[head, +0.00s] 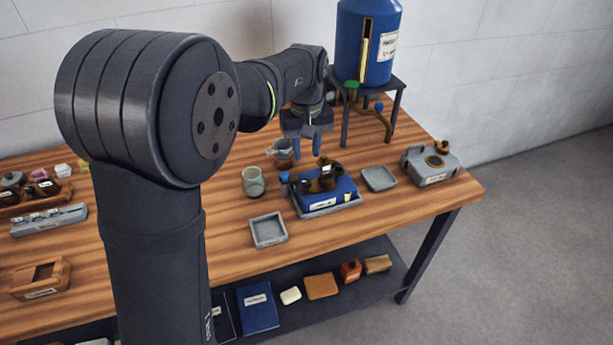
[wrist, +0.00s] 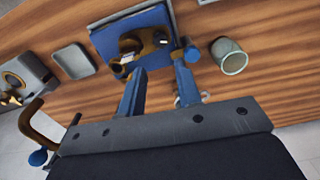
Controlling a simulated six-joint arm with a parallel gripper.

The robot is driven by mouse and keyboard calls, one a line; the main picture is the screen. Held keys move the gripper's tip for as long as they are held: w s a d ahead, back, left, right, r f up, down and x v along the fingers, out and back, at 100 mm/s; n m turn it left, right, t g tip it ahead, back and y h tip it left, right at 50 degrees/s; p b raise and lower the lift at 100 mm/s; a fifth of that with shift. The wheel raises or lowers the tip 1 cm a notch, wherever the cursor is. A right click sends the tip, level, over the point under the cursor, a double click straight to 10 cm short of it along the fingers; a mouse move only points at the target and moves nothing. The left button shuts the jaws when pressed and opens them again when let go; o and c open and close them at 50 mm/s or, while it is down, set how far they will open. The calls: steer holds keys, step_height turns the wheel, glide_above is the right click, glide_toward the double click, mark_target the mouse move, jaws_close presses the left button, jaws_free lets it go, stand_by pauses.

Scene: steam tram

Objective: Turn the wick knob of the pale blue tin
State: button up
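My gripper (head: 307,154) is above the table's far side, behind a dark blue box, with its two blue fingers apart. In the wrist view its fingers (wrist: 160,73) are spread and nothing is seen between them. A pale grey-blue can (head: 430,166) with a handle and a brass ring on top stands at the table's right end, apart from my gripper; it also shows in the wrist view (wrist: 27,78). The dark blue box (head: 333,193) carries brass and dark fittings. I cannot make out for certain which part is a wick knob.
A grey-green cup (head: 254,185) stands left of the box. Empty grey trays lie in front (head: 268,231) and to the right (head: 379,179). A blue tank (head: 369,45) on a dark stand, with a brass pipe, rises behind. A long grey case (head: 48,220) lies left.

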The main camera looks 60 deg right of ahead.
mark_target(307, 181)
step_height(307, 181, down, 10)
steer(key=shift+r, duration=0.25)
jaws_close()
